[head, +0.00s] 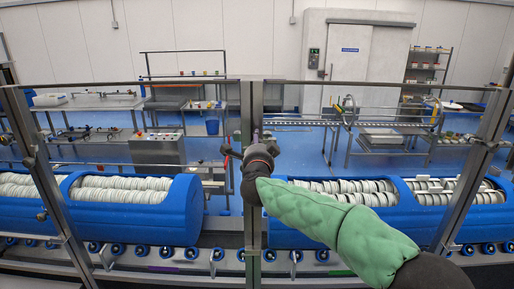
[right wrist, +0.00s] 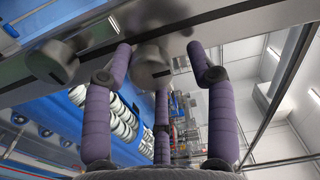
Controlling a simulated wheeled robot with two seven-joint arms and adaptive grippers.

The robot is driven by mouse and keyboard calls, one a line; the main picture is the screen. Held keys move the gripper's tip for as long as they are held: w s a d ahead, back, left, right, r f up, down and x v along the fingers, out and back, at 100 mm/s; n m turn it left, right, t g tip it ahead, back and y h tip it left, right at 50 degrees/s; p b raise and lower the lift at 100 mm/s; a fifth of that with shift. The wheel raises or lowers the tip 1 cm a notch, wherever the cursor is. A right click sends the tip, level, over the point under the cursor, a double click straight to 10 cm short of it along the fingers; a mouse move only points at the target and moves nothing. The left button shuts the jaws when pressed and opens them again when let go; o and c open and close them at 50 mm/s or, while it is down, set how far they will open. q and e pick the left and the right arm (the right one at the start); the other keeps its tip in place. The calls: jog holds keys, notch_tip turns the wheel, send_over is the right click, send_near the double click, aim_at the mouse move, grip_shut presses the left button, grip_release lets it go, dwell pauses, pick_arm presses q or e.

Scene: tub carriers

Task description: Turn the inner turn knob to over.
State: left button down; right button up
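My right gripper (head: 257,138) is at the central metal post of the frame in the head view, at the end of my green-sleeved arm. In the right wrist view its purple fingers (right wrist: 160,52) are spread apart around a dark grey round turn knob (right wrist: 150,68) on a metal bar (right wrist: 105,58). The left fingertip is close to the knob; I cannot tell whether it touches. A gap shows at the right finger. A second grey knob (right wrist: 52,62) sits to the left on the same bar. In the head view the gripper hides the knob. My left gripper is not in view.
Blue tub carriers (head: 150,220) with white stacked items stand behind the metal frame, left and right of the post (head: 247,110). Small blue rollers (head: 141,250) run below them. Benches, a conveyor (head: 300,122) and a white cold-room door (head: 347,60) are farther back.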

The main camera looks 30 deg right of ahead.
jog(key=shift+s+d+f, duration=0.1)
jog(key=shift+f, duration=0.1)
jog(key=v, duration=1.2)
